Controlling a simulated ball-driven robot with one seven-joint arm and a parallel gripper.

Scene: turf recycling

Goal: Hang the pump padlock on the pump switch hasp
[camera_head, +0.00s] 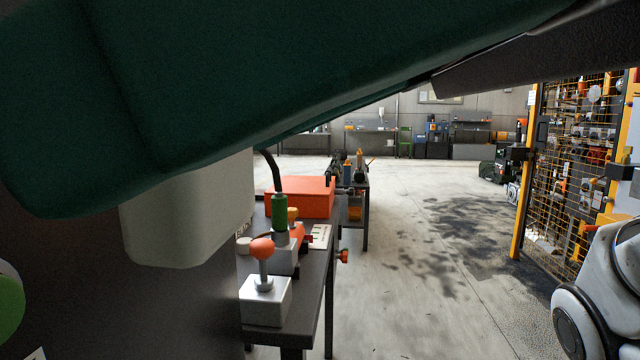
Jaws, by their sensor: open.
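I cannot make out the pump padlock or the pump switch hasp in the head view. My gripper is not in view, so I cannot place it relative to either. A dark bench (313,290) at the centre left carries several small fittings. An orange knob (262,248) stands on a pale metal block (265,300) at its near end. Behind it are a green handle (279,212) and more orange parts, too small to tell apart. A large dark green shape very close to the camera hides the upper left.
An orange-red box (300,197) lies on the far part of the bench. A second dark bench with tools stands behind it. A yellow-framed mesh panel (575,165) with hanging items stands at the right. The concrete floor (420,300) between is open, with dark stains.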

